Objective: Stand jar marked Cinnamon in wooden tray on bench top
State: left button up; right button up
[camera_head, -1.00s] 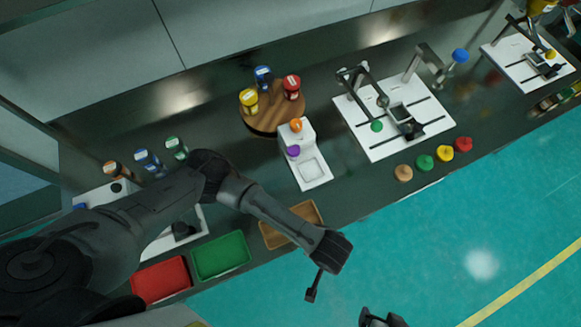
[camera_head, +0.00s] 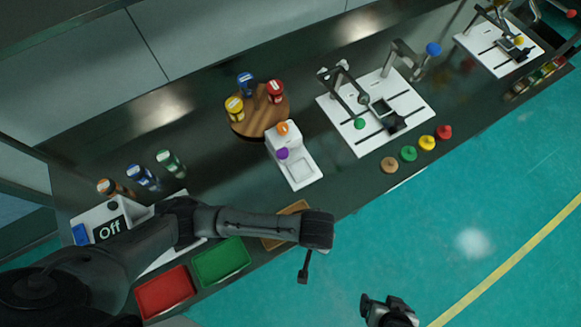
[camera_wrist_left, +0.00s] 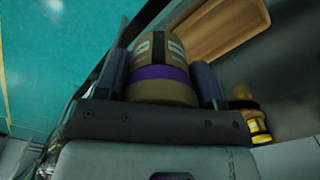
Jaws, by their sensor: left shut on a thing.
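In the left wrist view my left gripper (camera_wrist_left: 162,78) is shut on a tan jar (camera_wrist_left: 160,92) with a purple band. The jar sits between the two fingers, and its label is too small to read. The wooden tray (camera_wrist_left: 225,35) lies just beyond the jar in that view. In the head view the wooden tray (camera_head: 272,243) is at the bench's front edge, partly covered by my left arm, whose end is just right of it. The held jar cannot be made out there. My right gripper (camera_head: 388,311) is at the bottom, away from the bench; its jaw state is unclear.
Green (camera_head: 221,262) and red (camera_head: 165,292) trays stand left of the wooden tray. A white device with a purple knob (camera_head: 282,153) stands behind it. A round board (camera_head: 262,122) holds several jars. Coloured lids (camera_head: 409,153) line the front edge at right.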

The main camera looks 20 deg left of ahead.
pick_arm(q)
jog(key=a+f, duration=0.2)
jog(key=a, duration=0.1)
jog(key=w+a+f, duration=0.1)
jog(key=a, duration=0.2)
jog(key=w+a+f+b, duration=0.1)
jog(key=a+f, duration=0.1)
jog(key=a, duration=0.1)
jog(key=shift+w+f, duration=0.15)
jog(key=shift+f, duration=0.15)
jog(key=shift+f+b, duration=0.4)
jog(key=shift+f, duration=1.6)
jog(key=o, duration=1)
jog(key=shift+f, duration=0.1)
jog(key=shift+o, duration=0.2)
notch_tip(320, 180, up, 12)
jog(key=p, duration=0.2)
